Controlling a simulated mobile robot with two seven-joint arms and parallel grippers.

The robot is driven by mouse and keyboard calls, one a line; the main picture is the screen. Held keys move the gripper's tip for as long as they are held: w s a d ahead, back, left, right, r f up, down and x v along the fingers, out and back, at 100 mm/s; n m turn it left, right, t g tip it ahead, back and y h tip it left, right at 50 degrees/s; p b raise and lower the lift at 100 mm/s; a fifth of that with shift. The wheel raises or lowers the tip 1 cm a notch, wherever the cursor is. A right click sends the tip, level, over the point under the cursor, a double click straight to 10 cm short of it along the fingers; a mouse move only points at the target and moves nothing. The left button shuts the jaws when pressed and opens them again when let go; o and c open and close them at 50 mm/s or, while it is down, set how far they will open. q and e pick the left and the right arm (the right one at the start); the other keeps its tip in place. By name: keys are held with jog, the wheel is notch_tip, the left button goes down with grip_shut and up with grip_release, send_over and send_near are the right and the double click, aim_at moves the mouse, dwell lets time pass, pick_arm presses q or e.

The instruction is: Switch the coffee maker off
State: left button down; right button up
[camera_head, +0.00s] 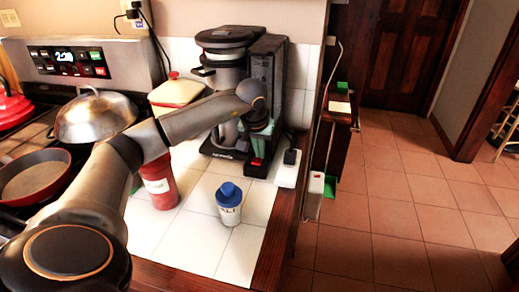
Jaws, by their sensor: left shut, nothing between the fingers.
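The coffee maker (266,72) is a tall black machine with a steel and black jug section, standing at the back right of the white tiled counter. A small red switch (256,162) shows low on its front right, on the base. My left arm reaches across the counter from the left. My left gripper (258,148) points down in front of the machine's right column, shut and empty, with its tips just above the red switch. I cannot tell whether they touch it. The arm and gripper hide part of the machine's front. My right gripper is not in view.
A red canister (160,188) and a blue-lidded shaker (229,209) stand on the counter in front of the machine. A white power strip (288,170) lies to its right by the counter edge. A stove with a lidded pan (95,118) is at left. Floor is open at right.

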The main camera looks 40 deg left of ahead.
aim_at(258, 163)
pick_arm(q)
jog(key=shift+s, duration=0.1)
jog(key=shift+s+d+f, duration=0.1)
jog(key=shift+s+d, duration=0.3)
jog(key=shift+s, duration=0.25)
jog(key=shift+r+p, duration=0.45)
jog(key=p+v, duration=0.3)
jog(key=shift+w+a+r, duration=0.1)
jog(key=shift+w+r, duration=0.15)
jog(key=shift+r, duration=0.3)
jog(key=v, duration=0.9)
jog(key=shift+s, duration=0.15)
jog(key=shift+r, duration=0.1)
